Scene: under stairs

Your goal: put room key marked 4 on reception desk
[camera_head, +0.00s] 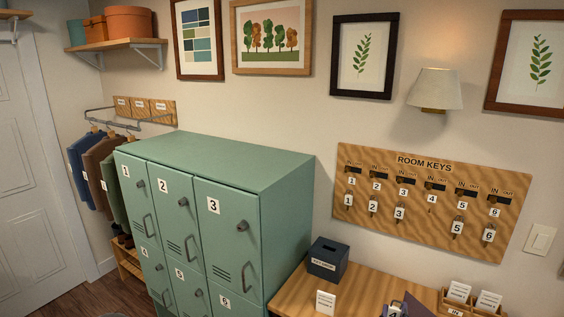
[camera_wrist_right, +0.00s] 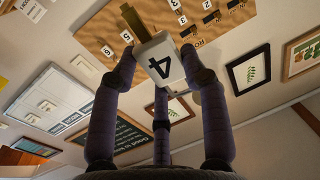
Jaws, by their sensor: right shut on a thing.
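My right gripper (camera_wrist_right: 160,72) is shut on the room key marked 4 (camera_wrist_right: 160,62), whose white tag shows a black 4 and whose brass part sticks out beyond the fingertips. In the head view, a dark part of my right gripper (camera_head: 408,305) shows at the bottom edge, over the wooden desk; the key cannot be made out there. The reception desk (camera_head: 292,292) is a light wood top at the bottom right. The room keys board (camera_head: 425,222) hangs on the wall; its place 4 has no key tag. My left gripper is not in view.
On the desk stand a dark slotted box (camera_head: 327,260), a white card (camera_head: 325,302) and a wooden card holder (camera_head: 462,300). Green lockers (camera_head: 215,220) stand left of the desk. Keys 1, 2, 3, 5 and 6 hang on the board.

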